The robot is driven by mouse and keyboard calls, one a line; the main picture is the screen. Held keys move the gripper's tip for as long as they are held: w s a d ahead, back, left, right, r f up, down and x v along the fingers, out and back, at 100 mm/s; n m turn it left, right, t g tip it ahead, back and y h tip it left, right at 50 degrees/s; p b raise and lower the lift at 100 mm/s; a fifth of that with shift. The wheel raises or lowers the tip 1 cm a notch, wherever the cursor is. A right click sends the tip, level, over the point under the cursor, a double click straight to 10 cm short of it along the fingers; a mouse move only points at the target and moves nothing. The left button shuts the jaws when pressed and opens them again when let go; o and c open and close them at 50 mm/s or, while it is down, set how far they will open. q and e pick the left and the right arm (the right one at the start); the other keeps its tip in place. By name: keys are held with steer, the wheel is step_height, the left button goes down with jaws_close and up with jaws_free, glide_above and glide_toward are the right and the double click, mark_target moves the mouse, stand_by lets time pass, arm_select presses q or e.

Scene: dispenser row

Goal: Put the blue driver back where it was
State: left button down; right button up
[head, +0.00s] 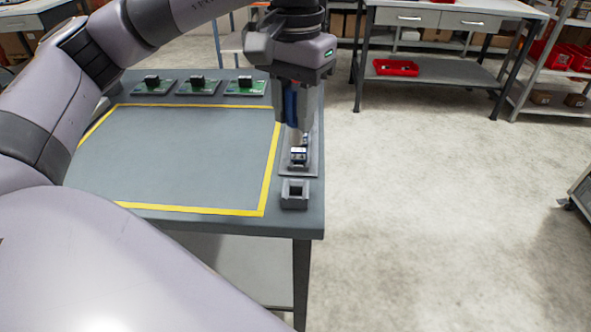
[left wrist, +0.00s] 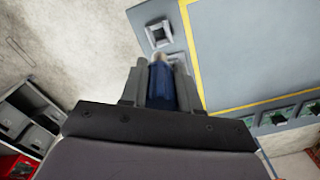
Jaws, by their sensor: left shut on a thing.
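My left gripper (head: 296,112) points down over the right side of the table and is shut on the blue driver (head: 290,104). The driver is upright, and its pale lower end reaches down to a small dark and white piece (head: 299,153) on a grey strip; I cannot tell whether they touch. In the left wrist view the blue driver (left wrist: 161,86) sits between the two grey fingers. A grey square holder (head: 294,203) with a dark, empty-looking opening stands nearer the front; it also shows in the left wrist view (left wrist: 151,38). My right gripper is not in view.
The grey table (head: 180,155) has a yellow-outlined area that is bare. Several green boards with black blocks (head: 199,86) stand along its back edge. A workbench (head: 445,18) with a red tray (head: 396,68) stands behind.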

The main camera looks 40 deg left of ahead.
arm_select(q)
step_height(320, 180, down, 11)
steer(key=shift+f, duration=0.1)
stand_by(0.3)
steer(key=shift+f+b, duration=0.45)
steer(key=shift+f, duration=0.1)
steer(key=c, duration=0.8)
jaws_free()
steer(key=shift+r, duration=0.2)
